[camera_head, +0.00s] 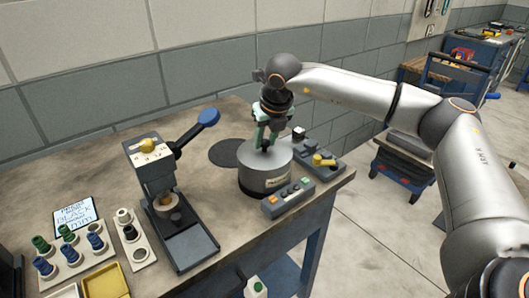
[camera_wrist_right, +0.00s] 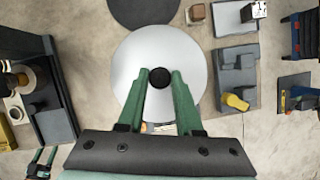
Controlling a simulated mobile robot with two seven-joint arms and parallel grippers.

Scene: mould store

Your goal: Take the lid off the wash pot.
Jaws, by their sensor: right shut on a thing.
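The wash pot (camera_head: 265,181) is a grey, round pot with a dark base band and a small label, standing near the table's right end. Its pale grey lid (camera_wrist_right: 135,58) lies level on top, with a dark round knob (camera_wrist_right: 160,79) at the middle. I see no clear gap between lid and pot. My right gripper (camera_head: 266,146) comes down from above, its green fingers shut on the knob, one on each side. My left gripper (camera_wrist_right: 42,158) shows small at the lower left of the right wrist view, empty, its fingers apart.
A dark round mat (camera_head: 224,152) lies bare behind the pot. A press with a blue-ended lever (camera_head: 208,117) stands to the left. A button box (camera_head: 288,198) and a grey fixture with a yellow part (camera_head: 324,160) sit close at the pot's right. Several small bottles stand front left.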

